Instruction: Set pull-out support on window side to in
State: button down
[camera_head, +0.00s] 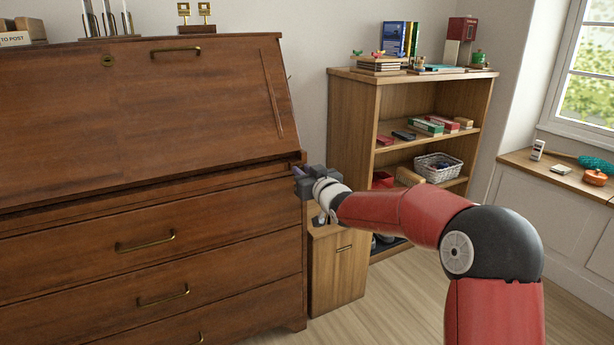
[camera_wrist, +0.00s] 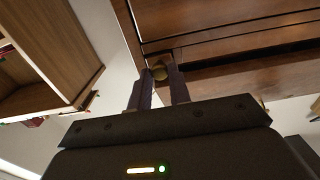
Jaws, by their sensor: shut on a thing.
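The brown slant-front desk (camera_head: 150,120) fills the left of the head view, its sloping lid closed. My gripper (camera_head: 297,172) is at the desk's right, window-side corner, just below the lid. My gripper hides this spot in the head view.
Drawers with brass handles (camera_head: 146,241) lie below the lid. A low wooden cabinet (camera_head: 337,268) stands right of the desk, with an open bookshelf (camera_head: 352,130) behind. The window sill (camera_head: 560,180) holds small objects. Bare floor (camera_head: 400,300) shows in front.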

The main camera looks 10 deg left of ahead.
jog(key=shift+w+a+r, duration=0.15)
jog(key=shift+w+a, duration=0.1)
jog(key=shift+w, duration=0.2)
jog(key=c, duration=1.3)
grip_release()
jog(key=shift+a, duration=0.1)
jog(key=v, duration=0.7)
jog(key=shift+s+d+b, duration=0.25)
jog(key=shift+s+b, duration=0.1)
